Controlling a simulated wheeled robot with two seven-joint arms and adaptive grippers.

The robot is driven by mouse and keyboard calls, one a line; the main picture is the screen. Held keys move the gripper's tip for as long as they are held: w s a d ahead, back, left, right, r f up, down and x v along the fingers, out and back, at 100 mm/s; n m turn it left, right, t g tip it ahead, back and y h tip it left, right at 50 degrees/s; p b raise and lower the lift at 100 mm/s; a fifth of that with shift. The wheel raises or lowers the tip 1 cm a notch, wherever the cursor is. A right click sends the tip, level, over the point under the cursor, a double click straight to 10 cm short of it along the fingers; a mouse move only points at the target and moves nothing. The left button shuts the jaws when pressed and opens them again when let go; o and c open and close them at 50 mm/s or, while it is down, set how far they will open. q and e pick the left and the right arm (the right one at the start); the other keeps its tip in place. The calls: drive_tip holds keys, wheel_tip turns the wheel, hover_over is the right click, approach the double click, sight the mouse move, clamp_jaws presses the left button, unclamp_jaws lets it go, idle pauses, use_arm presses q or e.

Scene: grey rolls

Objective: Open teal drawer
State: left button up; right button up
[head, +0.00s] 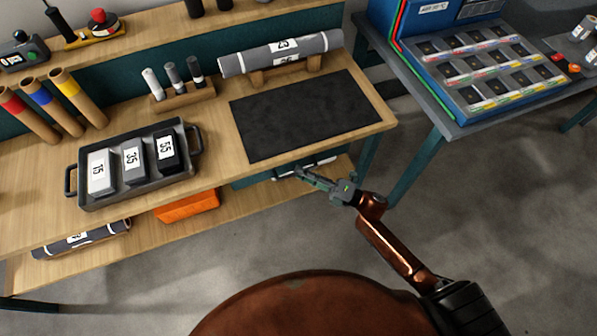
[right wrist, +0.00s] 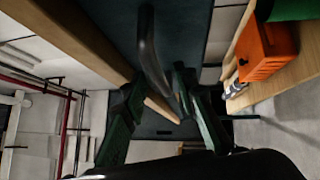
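The teal drawer (head: 247,181) is under the right part of the wooden workbench, below the dark mat. Most of its front is hidden by the tabletop. A pale bar handle (head: 318,164) shows just under the bench edge. My right gripper (head: 303,174) is at this handle. In the right wrist view, the teal front (right wrist: 190,30) fills the upper middle and the grey handle (right wrist: 150,55) runs between the spread fingers of the right gripper (right wrist: 160,85). The fingers look open, with gaps beside the bar. My left gripper is out of view.
The wooden tabletop (head: 215,150) overhangs just above the right gripper. An orange case (head: 187,205) lies on the lower shelf, left of the drawer; it also shows in the right wrist view (right wrist: 265,50). Floor in front is clear.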

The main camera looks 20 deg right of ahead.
drive_tip(key=shift+w+a+r, duration=0.1)
drive_tip(key=shift+w+a, duration=0.35)
drive_tip(key=shift+a, duration=0.05)
drive_tip(key=shift+c, duration=0.7)
clamp_jaws()
